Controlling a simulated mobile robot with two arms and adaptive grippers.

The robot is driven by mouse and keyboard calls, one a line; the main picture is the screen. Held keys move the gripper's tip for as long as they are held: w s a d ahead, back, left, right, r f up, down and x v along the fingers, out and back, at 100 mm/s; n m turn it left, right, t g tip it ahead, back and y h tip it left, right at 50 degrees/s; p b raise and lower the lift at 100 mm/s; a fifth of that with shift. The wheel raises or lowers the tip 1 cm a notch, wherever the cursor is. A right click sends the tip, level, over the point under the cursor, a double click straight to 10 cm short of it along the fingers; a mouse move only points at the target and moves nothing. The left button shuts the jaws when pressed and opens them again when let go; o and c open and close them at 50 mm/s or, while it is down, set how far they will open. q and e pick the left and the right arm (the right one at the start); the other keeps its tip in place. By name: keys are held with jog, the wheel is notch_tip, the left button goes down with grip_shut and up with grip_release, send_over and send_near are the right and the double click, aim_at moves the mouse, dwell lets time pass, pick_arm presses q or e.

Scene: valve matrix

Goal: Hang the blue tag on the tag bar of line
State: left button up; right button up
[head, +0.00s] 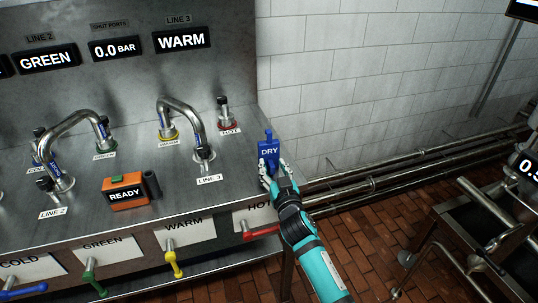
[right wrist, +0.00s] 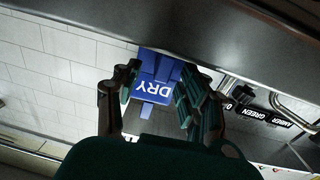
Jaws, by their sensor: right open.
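The blue tag (head: 268,151) marked DRY stands upright at the right end of the steel bench, with a narrow tab on top. My right gripper (head: 268,172) is at its lower part. In the right wrist view the tag (right wrist: 156,93) lies between the spread fingers of the open right gripper (right wrist: 157,82). I cannot tell whether the fingers touch it. The LINE 3 label (head: 209,180) and LINE 2 label (head: 52,213) lie on the bench by the curved pipes. I cannot make out a tag bar. My left gripper is not in view.
An orange and black READY box (head: 125,193) sits on the bench. Curved pipes (head: 184,112) and a red-collared HOT port (head: 225,117) rise from it. Green, yellow (head: 172,258) and red (head: 261,232) handles stick out in front. Wall pipes and a brick floor (head: 365,240) lie right.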

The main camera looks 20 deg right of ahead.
jog(key=shift+w, duration=0.45)
grip_shut()
